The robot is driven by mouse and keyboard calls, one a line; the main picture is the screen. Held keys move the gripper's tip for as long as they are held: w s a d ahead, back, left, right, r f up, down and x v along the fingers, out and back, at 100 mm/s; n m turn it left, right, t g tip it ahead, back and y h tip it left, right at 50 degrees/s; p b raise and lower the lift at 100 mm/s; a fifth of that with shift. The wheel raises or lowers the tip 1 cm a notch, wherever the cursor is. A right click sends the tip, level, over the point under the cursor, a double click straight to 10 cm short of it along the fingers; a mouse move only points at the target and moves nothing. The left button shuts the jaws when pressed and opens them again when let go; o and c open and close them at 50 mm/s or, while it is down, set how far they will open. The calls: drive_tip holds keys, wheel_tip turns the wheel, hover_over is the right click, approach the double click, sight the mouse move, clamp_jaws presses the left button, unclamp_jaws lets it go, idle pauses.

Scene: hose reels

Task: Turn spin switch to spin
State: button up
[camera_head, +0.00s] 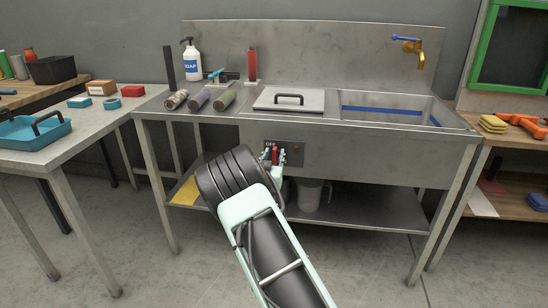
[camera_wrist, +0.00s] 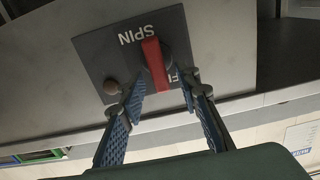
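The spin switch is a red handle (camera_wrist: 154,62) on a dark square panel (camera_wrist: 97,55) on the front of the sink unit. In the wrist view the panel appears upside down, with the word SPIN above the handle and part of another label by the right finger. The head view shows OFF on the panel and the red handle (camera_head: 275,154). My gripper (camera_wrist: 162,82) is open, with one blue finger on each side of the handle's lower end. I cannot tell whether either finger touches it. My gripper (camera_head: 279,160) also shows small in the head view, at the panel.
The panel has a round brown knob (camera_wrist: 112,87) near my left finger. Above it is the steel sink counter (camera_head: 340,122) with a lidded section and basin. A lower shelf (camera_head: 365,208) holds a pale jug (camera_head: 310,195). Side tables stand left and right.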

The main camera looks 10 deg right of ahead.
drive_tip(key=shift+w+d, duration=0.1)
drive_tip(key=shift+w, duration=0.1)
clamp_jaws()
drive_tip(key=shift+n, duration=0.3)
drive_tip(key=shift+w+a+f+n+b, duration=0.1)
drive_tip(key=shift+a+f+n+b, duration=0.25)
drive_tip(key=shift+n, duration=2.5)
drive_tip(key=shift+w+a+f+n+b, duration=0.1)
drive_tip(key=shift+a+f+n+b, duration=0.2)
drive_tip(key=shift+n, duration=2.6)
drive_tip(key=shift+w+a+f+n+b, duration=0.1)
drive_tip(key=shift+a+f+n+b, duration=0.2)
drive_tip(key=shift+n, duration=2.55)
